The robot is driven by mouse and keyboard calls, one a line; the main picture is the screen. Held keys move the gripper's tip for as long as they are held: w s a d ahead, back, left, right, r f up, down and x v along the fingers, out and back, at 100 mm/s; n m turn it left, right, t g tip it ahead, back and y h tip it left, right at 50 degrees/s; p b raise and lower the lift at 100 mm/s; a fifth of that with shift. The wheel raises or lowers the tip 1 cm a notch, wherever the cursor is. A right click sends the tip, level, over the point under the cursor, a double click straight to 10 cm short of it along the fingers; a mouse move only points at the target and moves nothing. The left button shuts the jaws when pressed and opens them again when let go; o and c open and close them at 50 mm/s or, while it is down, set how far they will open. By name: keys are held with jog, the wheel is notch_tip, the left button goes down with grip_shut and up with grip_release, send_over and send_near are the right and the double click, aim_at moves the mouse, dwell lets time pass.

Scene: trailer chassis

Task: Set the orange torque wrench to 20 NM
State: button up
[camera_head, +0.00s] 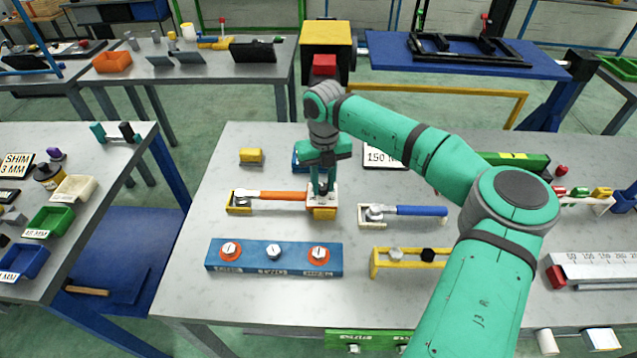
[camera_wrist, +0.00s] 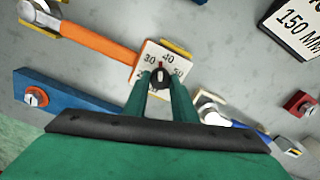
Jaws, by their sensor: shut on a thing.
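The orange torque wrench (camera_head: 272,196) lies across the table with its metal head at the left, resting on yellow supports. It also shows in the wrist view (camera_wrist: 97,49). A white dial plate (camera_wrist: 151,47) sits at its right end, with the numbers 20, 30, 40 and 50 legible around a dark knob (camera_wrist: 160,77). A red mark on the knob points up, close to 40 or between 30 and 40. My gripper (camera_head: 321,190) comes straight down over the dial. Its fingers (camera_wrist: 160,86) are shut on the knob and hide its lower part and the lower dial.
A blue-handled wrench (camera_head: 418,210) lies just right of the dial. A blue block with bolts (camera_head: 273,258) stands in front, and a yellow stand (camera_head: 408,260) is front right. A 150 MM sign (camera_head: 382,157) and a yellow block (camera_head: 251,156) stand behind.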

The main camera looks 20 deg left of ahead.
aim_at(323, 187)
jog(key=n, duration=0.4)
jog(key=shift+n, duration=0.3)
jog(key=n, duration=0.5)
jog(key=shift+n, duration=0.3)
jog(key=n, duration=0.4)
jog(key=shift+n, duration=2.2)
jog(key=shift+s+n, duration=0.1)
jog(key=shift+n, duration=0.2)
jog(key=o, duration=1)
jog(key=shift+o, duration=0.2)
notch_tip(323, 187, up, 11)
